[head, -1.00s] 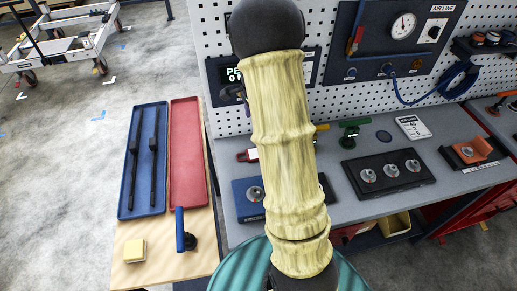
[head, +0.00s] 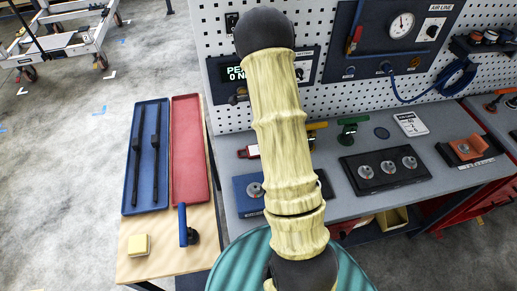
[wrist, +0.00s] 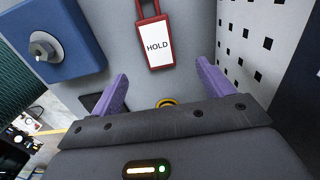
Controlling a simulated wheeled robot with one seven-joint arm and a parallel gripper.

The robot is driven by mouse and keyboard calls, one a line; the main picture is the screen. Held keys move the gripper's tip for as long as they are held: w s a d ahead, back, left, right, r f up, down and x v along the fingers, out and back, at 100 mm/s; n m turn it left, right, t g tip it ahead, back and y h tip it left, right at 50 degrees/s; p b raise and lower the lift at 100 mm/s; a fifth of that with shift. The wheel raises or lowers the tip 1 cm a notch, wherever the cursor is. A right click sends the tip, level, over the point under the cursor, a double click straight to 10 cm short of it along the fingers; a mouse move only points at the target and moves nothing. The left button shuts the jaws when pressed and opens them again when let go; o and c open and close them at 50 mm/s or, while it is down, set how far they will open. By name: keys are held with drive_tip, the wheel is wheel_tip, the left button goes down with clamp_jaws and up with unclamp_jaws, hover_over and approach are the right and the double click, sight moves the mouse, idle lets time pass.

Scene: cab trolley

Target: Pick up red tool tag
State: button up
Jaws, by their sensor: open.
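The red tool tag (wrist: 155,42) lies on the grey bench top in the wrist view. It has a red frame, a red loop at its top and a white face reading HOLD. In the head view a small part of a red and white tag (head: 246,152) shows at the left edge of my arm. My gripper (wrist: 162,68) is open and empty. Its two purple fingers are spread, with the tag ahead of them and between their lines. My arm hides the gripper in the head view.
A blue block with a metal knob (wrist: 43,46) is left of the tag. The white pegboard (wrist: 262,40) rises to the right. A yellow ring (wrist: 167,103) shows between the fingers. A black block with several knobs (head: 385,170) and a green-handled item (head: 348,131) stand further right.

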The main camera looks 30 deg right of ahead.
wheel_tip(320, 180, down, 6)
drive_tip(key=shift+r+p, duration=0.2)
drive_tip(key=shift+p, duration=0.45)
drive_tip(key=shift+s+a+f+p, duration=0.1)
drive_tip(key=shift+s+f+p, duration=0.05)
drive_tip(key=shift+f+p, duration=0.4)
drive_tip(key=shift+a+f+p, duration=0.15)
drive_tip(key=shift+f+p, duration=0.7)
drive_tip(key=shift+f, duration=1.2)
drive_tip(key=c, duration=1.1)
